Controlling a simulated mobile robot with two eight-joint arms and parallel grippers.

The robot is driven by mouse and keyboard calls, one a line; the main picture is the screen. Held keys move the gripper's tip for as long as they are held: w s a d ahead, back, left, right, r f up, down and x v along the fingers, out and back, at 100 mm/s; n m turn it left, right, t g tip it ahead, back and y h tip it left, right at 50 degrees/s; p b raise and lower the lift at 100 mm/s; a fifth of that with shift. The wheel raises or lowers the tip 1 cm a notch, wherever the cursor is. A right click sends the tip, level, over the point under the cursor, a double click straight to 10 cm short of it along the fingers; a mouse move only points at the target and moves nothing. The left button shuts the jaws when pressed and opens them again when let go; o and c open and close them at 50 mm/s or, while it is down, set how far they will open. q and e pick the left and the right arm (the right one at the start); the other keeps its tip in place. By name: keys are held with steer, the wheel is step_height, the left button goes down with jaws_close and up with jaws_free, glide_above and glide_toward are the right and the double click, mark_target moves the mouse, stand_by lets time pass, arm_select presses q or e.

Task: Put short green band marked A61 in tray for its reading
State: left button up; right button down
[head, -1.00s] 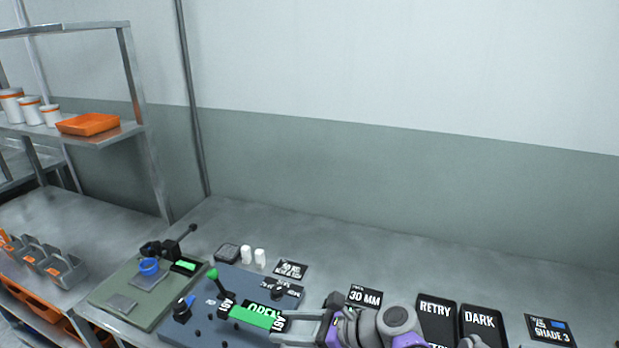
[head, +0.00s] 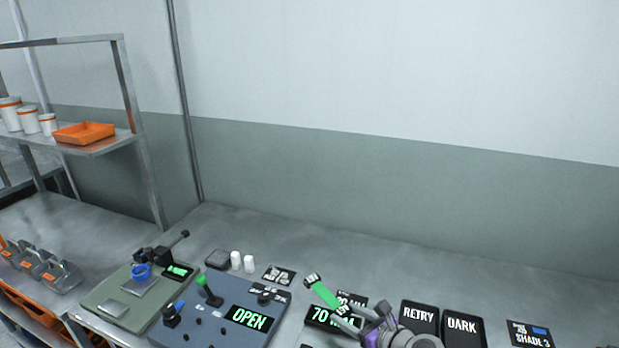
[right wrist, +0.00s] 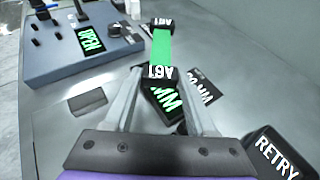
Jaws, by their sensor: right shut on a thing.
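The short green band (head: 324,294) has black end blocks. In the right wrist view both ends of the band (right wrist: 162,48) read A61. My right gripper (head: 347,318) is shut on its near end block, and the band sticks out away from the fingers, above the bench. The right gripper (right wrist: 158,76) also shows in the wrist view. The black RETRY tray (head: 420,317) and DARK tray (head: 462,326) stand to the right of the gripper. The RETRY tray (right wrist: 277,152) is at lower right in the wrist view. My left gripper is out of view.
A length display (head: 322,317) reading 70 MM lies under the band, with a partly hidden card behind it. The blue-grey fixture (head: 208,330) shows OPEN. A SHADE 3 card (head: 530,334) lies at far right. The bench behind the trays is clear.

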steer(key=d+m+h, duration=0.1)
steer(key=d, duration=0.1)
steer(key=w+d+m+t+h, duration=0.1)
steer(key=d, duration=0.2)
steer(key=w+d+m+h, duration=0.1)
steer(key=d, duration=0.1)
steer(key=shift+d+f+t+p, duration=0.2)
steer(key=shift+d+t+p, duration=0.1)
steer(key=shift+p, duration=0.1)
steer(key=shift+d+m+h, duration=0.3)
steer(key=shift+d+h, duration=0.1)
steer(key=shift+d, duration=0.05)
steer(key=shift+d, duration=0.1)
